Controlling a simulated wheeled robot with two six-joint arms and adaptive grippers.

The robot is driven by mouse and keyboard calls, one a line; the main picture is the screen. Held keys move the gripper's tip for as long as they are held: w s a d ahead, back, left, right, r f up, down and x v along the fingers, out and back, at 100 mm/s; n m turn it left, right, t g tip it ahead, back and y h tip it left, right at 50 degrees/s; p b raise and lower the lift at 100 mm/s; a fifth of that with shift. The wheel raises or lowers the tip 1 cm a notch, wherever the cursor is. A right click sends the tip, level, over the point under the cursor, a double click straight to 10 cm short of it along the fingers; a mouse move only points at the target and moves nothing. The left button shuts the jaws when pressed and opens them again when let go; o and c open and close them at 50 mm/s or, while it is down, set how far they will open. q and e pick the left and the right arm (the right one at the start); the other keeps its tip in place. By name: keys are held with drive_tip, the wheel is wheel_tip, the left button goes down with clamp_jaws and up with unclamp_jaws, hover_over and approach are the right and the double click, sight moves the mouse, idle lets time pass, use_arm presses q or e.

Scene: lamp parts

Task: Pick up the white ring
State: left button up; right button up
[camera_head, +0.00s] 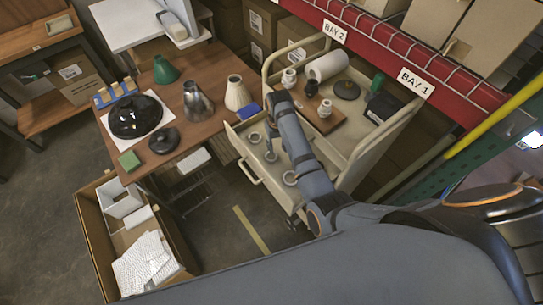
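Several small whitish rings lie in the open cream drawer (246,160) of the cart: one ring (255,137) at the back left, one ring (270,156) in the middle and one ring (290,178) near the front right. At this size I cannot tell their shades apart. My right arm reaches across the drawer from the lower right. My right gripper (269,140) points down over the drawer, close to the back and middle rings. Its fingers are too small to show whether they are open or whether they touch a ring. My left gripper is out of view.
The cart top (345,135) holds white fittings, a roll and dark parts. The wooden table (215,70) left of it carries lamp shades and a black dome (135,116). A cardboard box (95,235) stands on the floor. A red shelf beam (400,50) runs behind the cart.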

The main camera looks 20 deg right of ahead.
sight(276, 155)
drive_tip(key=w+f, duration=0.2)
drive_tip(key=shift+f, duration=0.3)
drive_tip(key=f, duration=0.1)
drive_tip(key=s+f+p, duration=0.1)
drive_tip(key=f, duration=0.1)
drive_tip(key=shift+f, duration=0.55)
drive_tip(key=shift+w+f, duration=0.25)
drive_tip(key=shift+s+r, duration=0.1)
clamp_jaws()
